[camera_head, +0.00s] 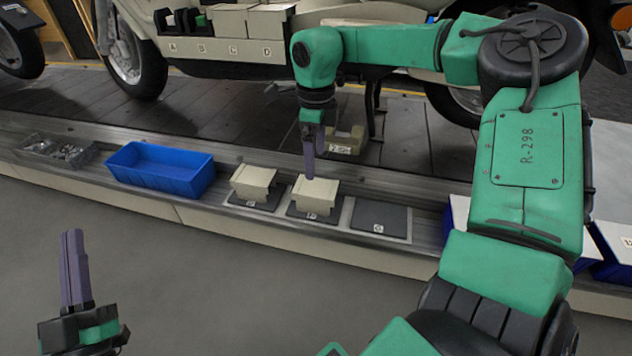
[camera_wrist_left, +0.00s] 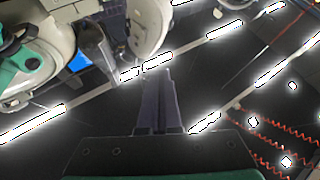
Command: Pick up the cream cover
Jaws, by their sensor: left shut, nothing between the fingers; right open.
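Two cream blocks sit on the conveyor ledge on dark square pads: the left cream cover (camera_head: 253,183) and the right cream cover (camera_head: 316,198). Which one the task means cannot be told. My right gripper (camera_head: 309,176) points down with its fingertips at the top of the right cream cover; it is open, though its fingers overlap in this view. Whether they touch the cover cannot be told. My left gripper (camera_head: 72,234) is shut and empty, pointing up over the floor at lower left. Its closed fingers also show in the left wrist view (camera_wrist_left: 156,74).
A bare dark pad (camera_head: 380,218) lies right of the covers. A blue bin (camera_head: 160,169) and a clear tray of small parts (camera_head: 58,151) stand to the left. Another cream piece (camera_head: 347,141) with a label is behind my right gripper. A vehicle stands at the back.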

